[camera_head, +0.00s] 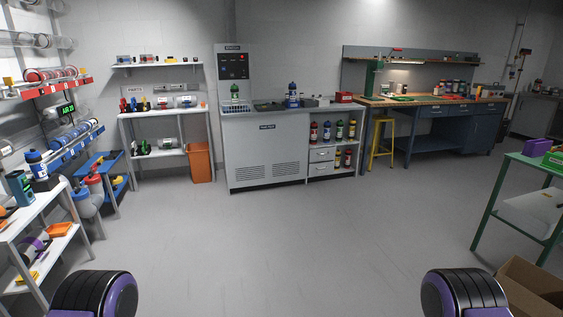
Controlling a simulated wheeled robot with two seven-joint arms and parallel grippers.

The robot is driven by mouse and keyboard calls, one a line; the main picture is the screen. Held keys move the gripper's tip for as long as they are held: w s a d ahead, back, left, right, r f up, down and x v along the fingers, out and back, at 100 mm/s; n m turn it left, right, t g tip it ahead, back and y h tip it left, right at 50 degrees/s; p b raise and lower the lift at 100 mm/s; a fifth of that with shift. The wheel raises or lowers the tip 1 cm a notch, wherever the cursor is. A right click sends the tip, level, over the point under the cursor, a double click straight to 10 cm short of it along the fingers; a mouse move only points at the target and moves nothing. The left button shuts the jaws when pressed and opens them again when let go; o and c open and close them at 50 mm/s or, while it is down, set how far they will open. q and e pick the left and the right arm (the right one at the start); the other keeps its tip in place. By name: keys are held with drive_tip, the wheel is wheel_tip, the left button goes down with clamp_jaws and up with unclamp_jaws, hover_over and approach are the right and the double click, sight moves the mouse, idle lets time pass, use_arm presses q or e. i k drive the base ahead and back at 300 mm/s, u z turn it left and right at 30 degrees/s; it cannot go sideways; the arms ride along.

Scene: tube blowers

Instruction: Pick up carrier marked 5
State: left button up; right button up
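Several bottle-like carriers are in view, but I cannot read a 5 on any of them. A blue-and-white carrier (37,165) stands upright on the left shelf unit. A green-topped carrier (235,92) stands in the bay of the grey station, and a dark blue carrier (292,94) stands on its counter. Several carriers with red, blue, green and yellow parts stand in the cabinet shelves, such as a blue one (327,131). Neither of my grippers is in view; only black-and-purple parts of my arms show at the bottom corners.
The grey floor (300,230) ahead is open. A left shelf unit (60,187), a blue cart (100,160) and an orange bin (201,162) line the left side. A green-framed table (500,190) and a cardboard box (530,290) stand at right. A workbench (430,100) with a yellow stool (382,140) is behind.

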sight(292, 88)
drive_tip(key=i, duration=2.6)
drive_tip(key=z, duration=0.25)
drive_tip(key=i, duration=2.75)
drive_tip(key=z, duration=0.2)
